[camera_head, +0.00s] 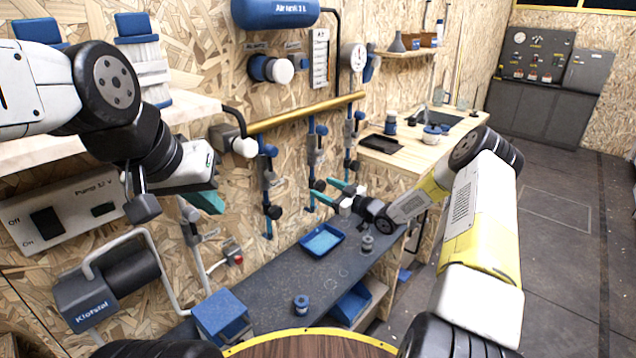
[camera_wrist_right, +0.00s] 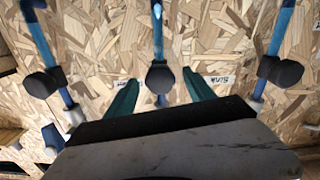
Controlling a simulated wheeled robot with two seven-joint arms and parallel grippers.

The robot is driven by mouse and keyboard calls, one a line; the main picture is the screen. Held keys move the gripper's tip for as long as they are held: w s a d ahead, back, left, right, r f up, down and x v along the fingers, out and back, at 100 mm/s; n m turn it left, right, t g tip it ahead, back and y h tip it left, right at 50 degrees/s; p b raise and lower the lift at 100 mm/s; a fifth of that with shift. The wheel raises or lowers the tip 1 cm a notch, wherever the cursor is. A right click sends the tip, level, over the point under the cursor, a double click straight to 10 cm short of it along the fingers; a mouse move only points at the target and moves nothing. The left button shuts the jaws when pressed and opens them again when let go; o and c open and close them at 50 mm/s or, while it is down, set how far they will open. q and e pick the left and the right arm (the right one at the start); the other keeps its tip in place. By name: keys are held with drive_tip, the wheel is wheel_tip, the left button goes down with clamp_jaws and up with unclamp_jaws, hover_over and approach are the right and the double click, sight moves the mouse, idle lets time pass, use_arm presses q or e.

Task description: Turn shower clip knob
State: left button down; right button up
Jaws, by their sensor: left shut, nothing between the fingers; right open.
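Blue pipes with black clip knobs run down the chipboard wall: a left knob (camera_head: 274,212), a middle knob (camera_head: 319,185) and a right knob (camera_head: 354,165). I cannot tell which one is the shower's. My right gripper (camera_head: 320,188) is open at the middle pipe. In the right wrist view, the middle knob (camera_wrist_right: 158,77) shows between its two teal fingers (camera_wrist_right: 160,80), with no visible grip on it. The other knobs show at the left (camera_wrist_right: 40,82) and right (camera_wrist_right: 280,71). My left gripper (camera_head: 208,203) is shut and empty, left of the pipes.
A brass rail (camera_head: 305,112) crosses above the pipes. Below is a dark bench (camera_head: 285,272) with a blue tray (camera_head: 322,241), a blue box (camera_head: 222,316) and small cylinders. A wooden counter (camera_head: 395,158) stands behind my right arm.

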drive_tip(key=shift+x, duration=1)
clamp_jaws()
drive_tip(key=shift+m, duration=3.4)
unclamp_jaws()
